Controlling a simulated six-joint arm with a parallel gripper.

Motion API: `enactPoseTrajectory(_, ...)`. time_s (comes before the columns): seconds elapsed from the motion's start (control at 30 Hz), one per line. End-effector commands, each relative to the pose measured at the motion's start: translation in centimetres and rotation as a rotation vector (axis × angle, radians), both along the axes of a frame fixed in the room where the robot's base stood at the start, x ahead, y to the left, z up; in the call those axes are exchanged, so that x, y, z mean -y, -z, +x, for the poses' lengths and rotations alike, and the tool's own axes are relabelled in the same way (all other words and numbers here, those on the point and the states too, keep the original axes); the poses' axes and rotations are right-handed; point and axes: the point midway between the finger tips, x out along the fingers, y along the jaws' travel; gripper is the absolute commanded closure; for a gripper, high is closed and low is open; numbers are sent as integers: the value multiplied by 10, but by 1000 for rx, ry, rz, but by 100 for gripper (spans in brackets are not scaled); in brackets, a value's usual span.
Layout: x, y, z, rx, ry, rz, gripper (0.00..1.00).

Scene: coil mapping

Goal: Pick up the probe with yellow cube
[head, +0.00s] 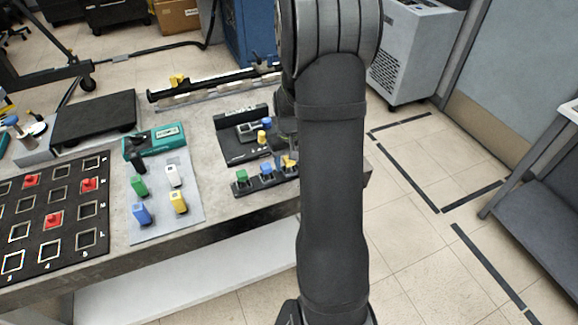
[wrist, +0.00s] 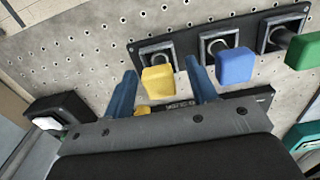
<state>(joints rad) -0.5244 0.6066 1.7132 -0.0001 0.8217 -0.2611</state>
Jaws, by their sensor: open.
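The probe with the yellow cube (wrist: 158,82) stands at the left end of a black three-slot holder (wrist: 180,38) in the wrist view. In the head view its yellow top (head: 289,161) shows beside my arm, partly covered. My gripper (wrist: 160,66) is open, with one blue finger on each side of the yellow cube. I cannot tell whether either finger touches it. In the head view my gripper is mostly hidden behind my arm. A probe with a blue cube (wrist: 235,66) is in the middle slot, close to the right finger. A probe with a green cube (wrist: 303,51) is at the right.
A black fixture (head: 240,147) with blue and yellow knobs stands behind the holder. A grey plate (head: 192,222) with several coloured pieces and a black grid board (head: 75,242) with red pieces lie to the left. A teal device (head: 165,138) sits behind the plate.

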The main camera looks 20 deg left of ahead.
Motion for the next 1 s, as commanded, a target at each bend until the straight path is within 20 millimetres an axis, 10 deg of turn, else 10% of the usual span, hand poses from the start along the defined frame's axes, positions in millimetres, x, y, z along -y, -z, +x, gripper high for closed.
enactPoseTrajectory(0.3,0,0,0,0,0,0,97)
enactPoseTrajectory(0.67,0,-6,0,1,0,1,97)
enactPoseTrajectory(1.0,20,-54,0,3,6,1,97)
